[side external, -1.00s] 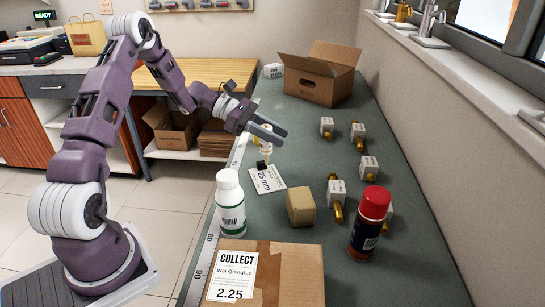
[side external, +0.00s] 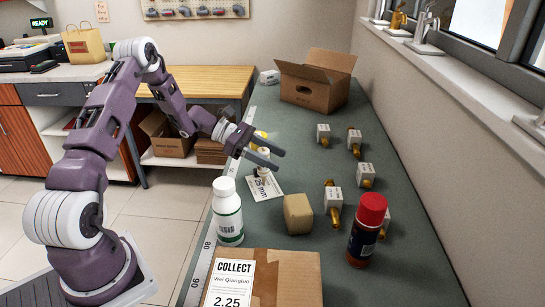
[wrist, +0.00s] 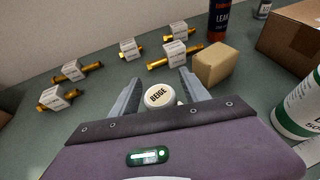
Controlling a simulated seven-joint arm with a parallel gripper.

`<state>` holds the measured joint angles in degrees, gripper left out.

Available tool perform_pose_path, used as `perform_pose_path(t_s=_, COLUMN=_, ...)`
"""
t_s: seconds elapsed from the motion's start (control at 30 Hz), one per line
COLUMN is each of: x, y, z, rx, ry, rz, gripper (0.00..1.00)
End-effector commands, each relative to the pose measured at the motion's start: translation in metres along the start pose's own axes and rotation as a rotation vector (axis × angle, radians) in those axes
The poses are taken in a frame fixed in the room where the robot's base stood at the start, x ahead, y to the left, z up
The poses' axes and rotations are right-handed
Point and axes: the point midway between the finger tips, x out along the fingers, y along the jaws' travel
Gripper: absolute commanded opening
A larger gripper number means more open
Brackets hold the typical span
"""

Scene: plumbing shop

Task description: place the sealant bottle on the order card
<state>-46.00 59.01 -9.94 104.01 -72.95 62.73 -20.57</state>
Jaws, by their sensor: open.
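The likely sealant bottle has a white cap marked BEIGE (wrist: 160,95) and stands between my spread fingers in the wrist view. In the side view my fingers partly hide it. My gripper (side external: 277,160) is open, with a finger on each side of the bottle (wrist: 159,76); I cannot tell whether they touch it. A white card reading 25 mm (side external: 265,190) lies flat on the counter just in front of the bottle. A white COLLECT label (side external: 232,283) with a name and 2.25 lies on a carton. I cannot tell which is the order card.
A white bottle with a green label (side external: 228,212), a tan block (side external: 298,214) and a red-capped can (side external: 367,230) stand nearby. Several tagged brass fittings (side external: 333,200) lie to the right. An open cardboard box (side external: 312,90) is at the back. The closed carton (side external: 290,272) is in front.

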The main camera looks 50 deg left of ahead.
Motion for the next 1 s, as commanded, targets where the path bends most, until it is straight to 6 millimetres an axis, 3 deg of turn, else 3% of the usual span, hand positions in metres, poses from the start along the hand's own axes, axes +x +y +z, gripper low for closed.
perform_pose_path(t_s=0.17, x=-0.017, y=0.001, z=0.002, rx=0.002, ry=0.0, rz=0.005, gripper=0.54)
perform_pose_path(t_s=0.5, x=-0.103, y=0.001, z=0.003, rx=0.003, ry=0.001, rz=0.004, gripper=0.54)
perform_pose_path(t_s=0.63, x=-0.118, y=0.0, z=0.003, rx=0.003, ry=0.002, rz=0.0, gripper=0.54)
perform_pose_path(t_s=0.7, x=-0.116, y=-0.006, z=0.014, rx=0.039, ry=0.026, rz=-0.026, gripper=0.54)
perform_pose_path(t_s=0.77, x=-0.107, y=-0.021, z=0.036, rx=0.126, ry=0.082, rz=-0.083, gripper=0.54)
perform_pose_path(t_s=0.83, x=-0.09, y=-0.053, z=0.072, rx=0.295, ry=0.184, rz=-0.187, gripper=0.54)
perform_pose_path(t_s=0.9, x=-0.076, y=-0.099, z=0.107, rx=0.511, ry=0.305, rz=-0.312, gripper=0.54)
perform_pose_path(t_s=1.0, x=-0.068, y=-0.171, z=0.144, rx=0.857, ry=0.468, rz=-0.477, gripper=0.54)
